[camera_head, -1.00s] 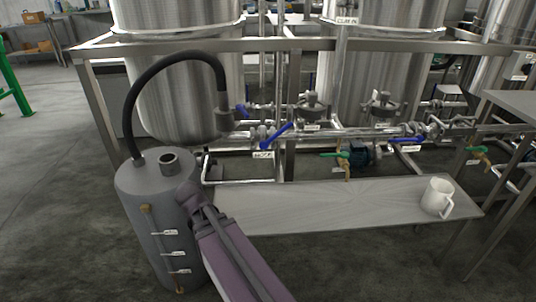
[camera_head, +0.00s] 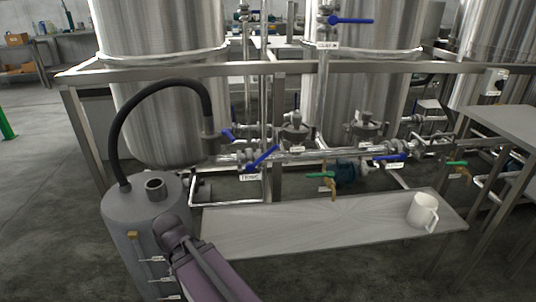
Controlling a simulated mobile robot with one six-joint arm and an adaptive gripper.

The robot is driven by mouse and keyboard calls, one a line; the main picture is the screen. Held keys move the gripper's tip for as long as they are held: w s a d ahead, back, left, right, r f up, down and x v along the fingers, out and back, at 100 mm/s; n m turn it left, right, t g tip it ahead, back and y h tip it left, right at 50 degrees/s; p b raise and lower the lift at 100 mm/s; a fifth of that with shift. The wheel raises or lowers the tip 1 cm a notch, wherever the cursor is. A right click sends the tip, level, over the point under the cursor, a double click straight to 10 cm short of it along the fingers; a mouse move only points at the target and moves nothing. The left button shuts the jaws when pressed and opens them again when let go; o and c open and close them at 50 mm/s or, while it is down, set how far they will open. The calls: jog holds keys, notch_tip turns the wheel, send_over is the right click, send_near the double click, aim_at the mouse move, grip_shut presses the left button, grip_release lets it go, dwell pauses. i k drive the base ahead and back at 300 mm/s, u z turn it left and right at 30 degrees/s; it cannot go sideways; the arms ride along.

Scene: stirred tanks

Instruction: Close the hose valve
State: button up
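A black hose (camera_head: 150,92) arches from the top of a grey drum (camera_head: 125,215) to a fitting (camera_head: 211,140) on the pipework. A small blue handle (camera_head: 229,135) sits beside that hose end. A longer blue lever (camera_head: 263,157) slants up to the right above a white tag (camera_head: 249,177). The tag's text is too small to read surely, so I cannot tell which handle is the hose valve's. My arm rises from the bottom edge and covers part of the drum's right side. My gripper does not show.
Other blue levers (camera_head: 388,158) and green-handled taps (camera_head: 320,175) are to the right. A frame rail (camera_head: 280,67) crosses before the steel tanks (camera_head: 150,80). Floor at left is clear.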

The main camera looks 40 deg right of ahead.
aim_at(264, 156)
jog(key=z, duration=0.9)
jog(key=k, duration=0.55)
jog(key=u, duration=0.8)
